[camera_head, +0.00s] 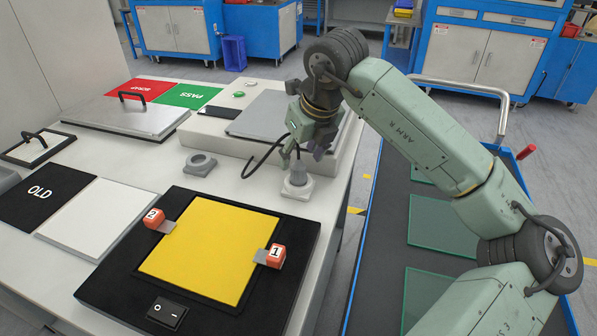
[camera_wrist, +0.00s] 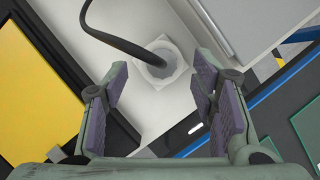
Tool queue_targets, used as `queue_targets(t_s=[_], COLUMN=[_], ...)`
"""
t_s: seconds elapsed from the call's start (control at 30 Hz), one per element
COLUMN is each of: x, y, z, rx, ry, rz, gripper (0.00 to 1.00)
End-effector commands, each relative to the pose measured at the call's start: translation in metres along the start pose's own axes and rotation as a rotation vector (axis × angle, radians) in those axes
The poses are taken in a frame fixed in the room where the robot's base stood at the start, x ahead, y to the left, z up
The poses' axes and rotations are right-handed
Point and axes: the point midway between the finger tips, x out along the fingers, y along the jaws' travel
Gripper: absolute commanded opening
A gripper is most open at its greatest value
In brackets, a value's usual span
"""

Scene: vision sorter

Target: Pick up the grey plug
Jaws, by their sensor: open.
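The grey plug (camera_head: 298,173) stands upright in a grey socket base near the table's right edge. A black cable runs from it to the left, and the plug also shows in the wrist view (camera_wrist: 160,62). My gripper (camera_head: 305,156) is just above the plug, with its fingers apart. In the wrist view my gripper (camera_wrist: 160,88) is open and empty, and the plug lies beyond the fingertips, between them. I cannot tell the exact gap.
An empty grey ring socket (camera_head: 200,163) sits to the left. A yellow panel (camera_head: 208,250) with red numbered blocks is in front. A raised grey plate (camera_head: 262,116) is behind. A blue cart (camera_head: 389,225) with glass panes stands right of the table.

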Motion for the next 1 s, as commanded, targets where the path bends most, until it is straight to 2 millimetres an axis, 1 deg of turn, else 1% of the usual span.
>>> queue_targets(t_s=[0.17,0.3,0.4,0.5,0.67,1.0], x=[0.018,0.040,0.049,0.052,0.052,0.052], y=[0.000,-0.001,-0.001,-0.001,-0.001,-0.001], z=[-0.003,-0.005,-0.005,-0.005,-0.005,-0.006], rx=[0.001,0.000,0.000,-0.001,0.000,0.000], ry=[0.000,0.001,-0.001,-0.001,-0.001,-0.001], rz=[0.005,0.003,0.001,0.001,0.000,0.000], gripper=[0.53,0.53,0.53,0.53,0.53,0.30])
